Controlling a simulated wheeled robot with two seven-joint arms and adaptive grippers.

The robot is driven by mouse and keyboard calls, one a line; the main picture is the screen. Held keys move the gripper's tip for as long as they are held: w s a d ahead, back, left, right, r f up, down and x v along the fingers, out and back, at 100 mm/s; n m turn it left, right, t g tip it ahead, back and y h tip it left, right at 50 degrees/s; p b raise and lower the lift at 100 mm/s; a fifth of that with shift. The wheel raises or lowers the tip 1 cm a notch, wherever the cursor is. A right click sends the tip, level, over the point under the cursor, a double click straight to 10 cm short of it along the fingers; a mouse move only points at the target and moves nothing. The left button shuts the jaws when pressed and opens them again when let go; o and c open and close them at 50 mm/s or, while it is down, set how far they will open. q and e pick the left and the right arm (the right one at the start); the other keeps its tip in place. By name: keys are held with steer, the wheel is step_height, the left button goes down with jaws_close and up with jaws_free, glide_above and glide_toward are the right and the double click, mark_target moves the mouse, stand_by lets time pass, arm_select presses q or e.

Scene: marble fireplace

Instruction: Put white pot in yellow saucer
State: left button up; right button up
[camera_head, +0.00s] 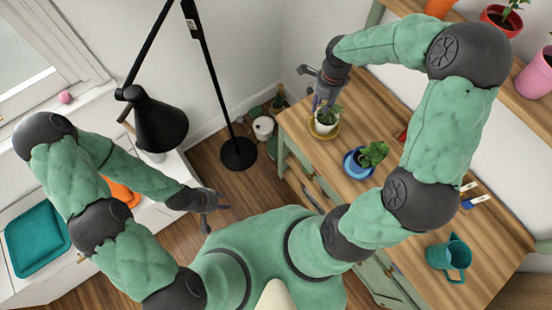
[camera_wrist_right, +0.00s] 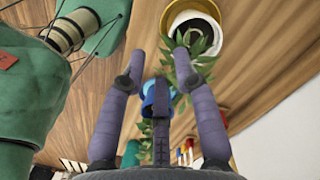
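The white pot (camera_head: 325,127) holds a green plant and stands on the yellow saucer (camera_head: 333,134) at the far left end of the wooden top. In the right wrist view, the white pot (camera_wrist_right: 205,20) shows its dark inside, with the yellow saucer (camera_wrist_right: 170,14) around it and leaves hanging towards my fingers. My right gripper (camera_head: 318,102) is just above and behind the plant. Its fingers (camera_wrist_right: 160,65) are spread, with nothing between them. My left gripper (camera_head: 218,207) is empty, away from the wooden top, with its fingers apart.
A blue saucer (camera_head: 349,163) with a potted plant (camera_head: 373,154) stands nearby on the wooden top. A teal watering can (camera_head: 446,257) is at the front right. Red and pink pots stand on the shelf at the upper right. A black floor lamp (camera_head: 160,122) is at left.

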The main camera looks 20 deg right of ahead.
steer(key=s+a+f+n+y, duration=0.2)
steer(key=s+a+f+n, duration=0.2)
steer(key=a+f+n, duration=0.8)
steer(key=s+a+f+n+y, duration=0.1)
steer(key=s+a+f+n, duration=0.7)
steer(key=s+a+f, duration=0.1)
steer(key=shift+s+a+f, duration=0.25)
steer(key=shift+s+a, duration=0.15)
steer(key=shift+f+b, duration=1)
